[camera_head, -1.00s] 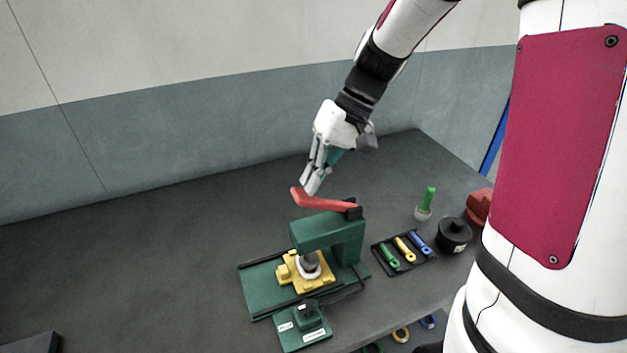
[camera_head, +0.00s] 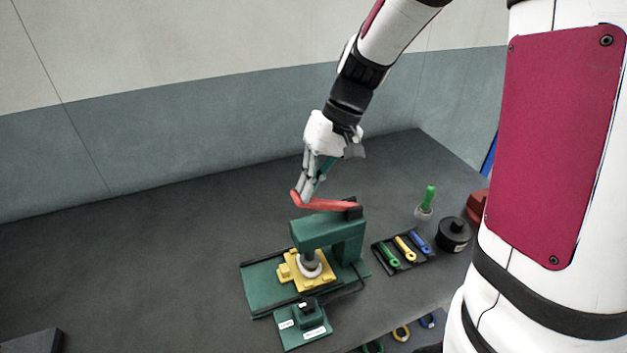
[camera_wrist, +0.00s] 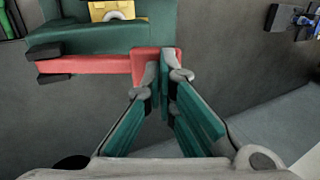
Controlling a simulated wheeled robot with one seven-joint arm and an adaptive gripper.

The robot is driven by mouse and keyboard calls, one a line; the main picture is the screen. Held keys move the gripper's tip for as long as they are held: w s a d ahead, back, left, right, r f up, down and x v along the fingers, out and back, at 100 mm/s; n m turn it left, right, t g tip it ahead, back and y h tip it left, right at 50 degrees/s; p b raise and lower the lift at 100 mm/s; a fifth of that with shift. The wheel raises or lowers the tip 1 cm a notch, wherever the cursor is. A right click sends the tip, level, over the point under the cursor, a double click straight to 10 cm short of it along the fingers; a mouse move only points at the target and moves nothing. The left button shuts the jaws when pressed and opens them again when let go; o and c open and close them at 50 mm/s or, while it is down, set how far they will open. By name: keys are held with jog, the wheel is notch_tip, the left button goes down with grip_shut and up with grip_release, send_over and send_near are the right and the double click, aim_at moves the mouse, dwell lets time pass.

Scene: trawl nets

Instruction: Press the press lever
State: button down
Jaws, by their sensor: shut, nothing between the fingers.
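The red press lever (camera_head: 327,204) is on top of the green press (camera_head: 330,231), its free end at the left. It also shows in the wrist view (camera_wrist: 95,64). My gripper (camera_head: 303,197) is shut and empty, with its fingertips at the free end of the lever. In the wrist view my fingertips (camera_wrist: 168,65) overlap the lever's end; whether they touch it is hard to tell. A yellow fixture (camera_head: 295,277) with a pale ring (camera_head: 310,267) sits under the press head.
A black tray (camera_head: 405,265) with green, yellow and blue handled tools lies right of the press.

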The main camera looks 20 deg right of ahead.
aim_at(297, 197)
jog(key=shift+s+a+f+h, duration=0.1)
jog(key=shift+a+f+h, duration=0.7)
jog(key=shift+f+h, duration=0.1)
jog(key=shift+a+x, duration=0.15)
jog(key=shift+x, duration=0.7)
jog(key=shift+a+x, duration=0.15)
jog(key=shift+x, duration=0.7)
jog(key=shift+s+a+r+p, duration=0.1)
jog(key=shift+r+p, duration=0.3)
jog(key=shift+r, duration=0.05)
jog(key=a+v, duration=0.3)
jog(key=v, duration=1)
jog(key=shift+w+d+r+p, duration=0.2)
jog(key=shift+d+r+p, duration=0.1)
jog(key=shift+d+r, duration=0.1)
